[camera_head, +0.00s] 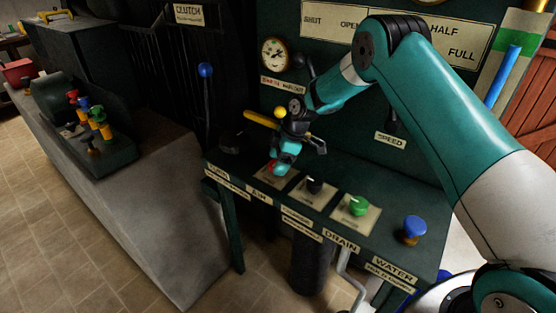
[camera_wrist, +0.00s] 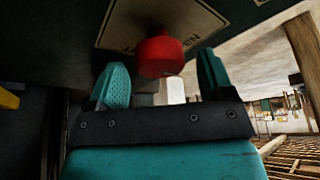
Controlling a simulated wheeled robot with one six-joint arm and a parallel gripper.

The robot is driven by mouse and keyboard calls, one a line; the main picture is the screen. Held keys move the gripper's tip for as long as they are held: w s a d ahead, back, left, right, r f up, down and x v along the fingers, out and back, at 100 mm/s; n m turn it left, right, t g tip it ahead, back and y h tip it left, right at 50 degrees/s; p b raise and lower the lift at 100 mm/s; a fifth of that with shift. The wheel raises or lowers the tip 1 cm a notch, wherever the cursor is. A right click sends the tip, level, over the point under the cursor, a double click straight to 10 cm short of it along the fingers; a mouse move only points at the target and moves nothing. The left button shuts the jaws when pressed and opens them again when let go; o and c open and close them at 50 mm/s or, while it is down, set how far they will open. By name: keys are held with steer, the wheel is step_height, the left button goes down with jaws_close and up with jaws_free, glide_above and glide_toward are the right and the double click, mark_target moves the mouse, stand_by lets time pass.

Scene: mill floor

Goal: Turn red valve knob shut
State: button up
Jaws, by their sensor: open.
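The red valve knob (camera_wrist: 160,56) shows in the wrist view between the two teal fingertips, in front of a pale label plate (camera_wrist: 190,22). My gripper (camera_wrist: 162,66) is open, one finger on each side of the knob; I cannot tell whether either finger touches it. In the head view my gripper (camera_head: 284,161) is over the left part of the dark green panel table (camera_head: 330,160). Only a small bit of the red knob (camera_head: 270,167) shows there, beside the fingers; the rest is hidden behind my gripper.
A black knob (camera_head: 315,185), a green knob (camera_head: 357,205) and a blue knob (camera_head: 413,229) stand in a row to the right. A yellow lever (camera_head: 261,119) is close behind my gripper. A blue-topped lever (camera_head: 205,72) and a round gauge (camera_head: 274,53) are farther back.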

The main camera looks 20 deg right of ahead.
steer(key=shift+a+f, duration=0.1)
steer(key=shift+f, duration=0.15)
steer(key=c, duration=0.9)
